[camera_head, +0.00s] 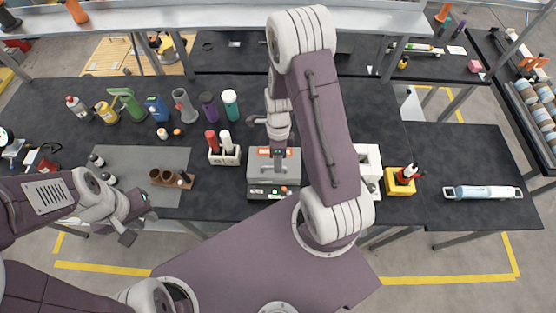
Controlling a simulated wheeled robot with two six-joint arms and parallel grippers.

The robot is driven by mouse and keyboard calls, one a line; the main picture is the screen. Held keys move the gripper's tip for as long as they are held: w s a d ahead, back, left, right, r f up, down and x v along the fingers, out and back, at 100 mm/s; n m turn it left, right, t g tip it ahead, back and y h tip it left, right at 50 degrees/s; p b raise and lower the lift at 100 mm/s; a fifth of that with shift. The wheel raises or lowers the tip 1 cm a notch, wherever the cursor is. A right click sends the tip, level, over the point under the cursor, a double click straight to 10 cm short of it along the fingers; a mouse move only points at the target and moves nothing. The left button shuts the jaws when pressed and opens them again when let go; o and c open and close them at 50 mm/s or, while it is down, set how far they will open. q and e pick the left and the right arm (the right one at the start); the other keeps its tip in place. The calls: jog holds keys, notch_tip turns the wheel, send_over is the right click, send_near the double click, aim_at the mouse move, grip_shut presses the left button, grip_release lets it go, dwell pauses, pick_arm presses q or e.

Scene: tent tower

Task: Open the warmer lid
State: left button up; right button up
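The warmer, a grey box (257,184) with a dark front panel and small buttons, sits near the table's front edge in the head view. Its grey lid (291,163) appears down, with an orange label at the back. My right gripper (278,148) hangs from above over the middle of the lid. Its fingertips blend with the grey lid and handle area, so contact and grip are unclear. My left gripper (131,226) is at the lower left, in front of the table edge, with its fingers apart and empty.
A white rack (229,157) with red and white bottles stands just left of the warmer. A white device (371,160) and a yellow box (399,187) stand to the right. Brown cups (168,176) sit on a grey mat (135,158). Several bottles line the back left.

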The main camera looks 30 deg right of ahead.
jog(key=shift+s+f, duration=0.1)
jog(key=shift+f, duration=0.25)
jog(key=shift+a, duration=0.1)
jog(key=shift+c, duration=0.3)
grip_shut()
dwell(0.9)
